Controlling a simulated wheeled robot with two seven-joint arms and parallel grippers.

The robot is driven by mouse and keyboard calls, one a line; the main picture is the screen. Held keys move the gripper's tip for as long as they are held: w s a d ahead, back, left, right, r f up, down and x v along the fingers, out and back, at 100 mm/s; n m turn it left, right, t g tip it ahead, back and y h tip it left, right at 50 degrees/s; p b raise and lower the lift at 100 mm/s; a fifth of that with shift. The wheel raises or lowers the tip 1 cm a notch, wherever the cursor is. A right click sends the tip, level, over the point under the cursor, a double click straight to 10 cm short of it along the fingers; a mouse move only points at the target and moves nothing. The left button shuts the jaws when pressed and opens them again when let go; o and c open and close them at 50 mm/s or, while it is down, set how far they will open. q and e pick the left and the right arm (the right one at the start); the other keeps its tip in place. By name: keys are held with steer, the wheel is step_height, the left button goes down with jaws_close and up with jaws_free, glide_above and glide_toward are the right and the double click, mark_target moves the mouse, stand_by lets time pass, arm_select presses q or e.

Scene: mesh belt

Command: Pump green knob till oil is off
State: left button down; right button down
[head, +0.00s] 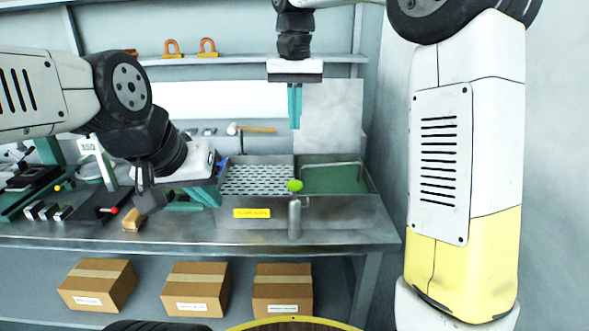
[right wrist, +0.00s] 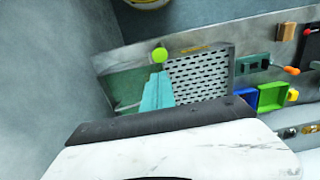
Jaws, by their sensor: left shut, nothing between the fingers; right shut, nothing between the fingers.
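The green knob (head: 295,185) is a small bright ball on top of a grey metal cylinder (head: 294,218) at the front of a metal basin (head: 340,210). The basin has a perforated mesh section (head: 257,180) on the left and a dark green section (head: 335,180) on the right. I cannot make out oil clearly. My right gripper (head: 296,127) points down, shut and empty, above the basin. In the right wrist view its teal fingertips (right wrist: 159,74) show just below the knob (right wrist: 159,55), with no clear contact. My left gripper (head: 213,203) is shut and empty, left of the basin.
A yellow label (head: 252,213) is on the basin front. A wooden-handled hammer (head: 250,129) lies behind it. A wooden block (head: 132,219) and tools are on the bench at left. Cardboard boxes (head: 195,289) stand underneath. A wall rises on the right.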

mark_target(295, 183)
step_height(295, 183, down, 14)
steer(key=shift+s+r, duration=0.1)
stand_by(0.4)
steer(key=shift+f, duration=1.5)
step_height(295, 183, up, 14)
steer(key=shift+r, duration=0.25)
stand_by(0.7)
